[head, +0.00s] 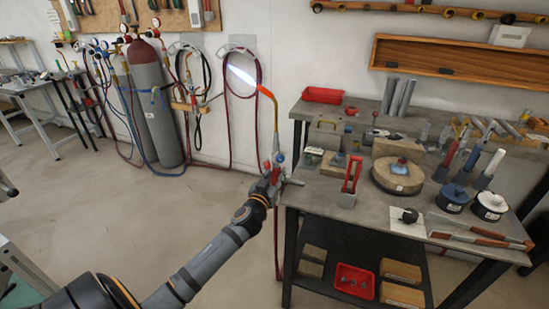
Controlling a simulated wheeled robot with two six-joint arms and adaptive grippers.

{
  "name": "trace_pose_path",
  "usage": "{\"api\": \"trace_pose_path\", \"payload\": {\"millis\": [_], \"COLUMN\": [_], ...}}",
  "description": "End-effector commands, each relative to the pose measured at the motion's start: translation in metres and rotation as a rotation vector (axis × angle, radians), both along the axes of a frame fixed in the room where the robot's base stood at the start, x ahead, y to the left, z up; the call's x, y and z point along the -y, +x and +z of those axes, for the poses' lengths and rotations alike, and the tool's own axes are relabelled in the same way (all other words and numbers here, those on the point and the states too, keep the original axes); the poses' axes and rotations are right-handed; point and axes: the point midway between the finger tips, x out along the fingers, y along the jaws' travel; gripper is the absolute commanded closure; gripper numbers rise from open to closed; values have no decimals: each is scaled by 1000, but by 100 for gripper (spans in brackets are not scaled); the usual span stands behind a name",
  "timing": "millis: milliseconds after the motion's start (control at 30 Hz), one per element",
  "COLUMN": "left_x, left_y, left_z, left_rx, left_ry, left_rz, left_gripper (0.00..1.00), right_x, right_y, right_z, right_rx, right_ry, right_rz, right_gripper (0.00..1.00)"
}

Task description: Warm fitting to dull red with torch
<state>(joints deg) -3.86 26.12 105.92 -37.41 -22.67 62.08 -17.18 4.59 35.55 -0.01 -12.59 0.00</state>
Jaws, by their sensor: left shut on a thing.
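The torch (271,112) stands nearly upright in my left gripper (274,177), with its orange neck bent over at the top. A pale blue-white flame (241,76) points left and up from its tip, away from the bench. My left gripper is shut on the torch handle, beside the bench's left edge. A small grey-blue piece (401,164) sits on a round tan block (383,177) on the bench; it may be the fitting, but it is too small to tell. The flame is well apart from it. My right gripper is not in view.
The workbench (322,192) holds a red-handled tool (351,175), blue and white pots (489,206), and long tongs (478,236) at the front right. Gas cylinders (148,85) and hoses stand by the wall.

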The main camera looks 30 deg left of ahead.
Motion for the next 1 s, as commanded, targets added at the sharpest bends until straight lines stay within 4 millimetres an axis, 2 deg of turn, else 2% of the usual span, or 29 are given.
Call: {"api": "trace_pose_path", "payload": {"millis": [33,1000], "left_x": [1,0], "left_y": [0,0], "left_z": [9,68], "left_rx": [4,5], "left_ry": [1,2], "left_rz": [-2,-2], "left_gripper": [100,100], "right_x": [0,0], "right_y": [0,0], "right_z": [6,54], "right_rx": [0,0], "right_ry": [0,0], "right_rz": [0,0], "right_gripper": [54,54]}}
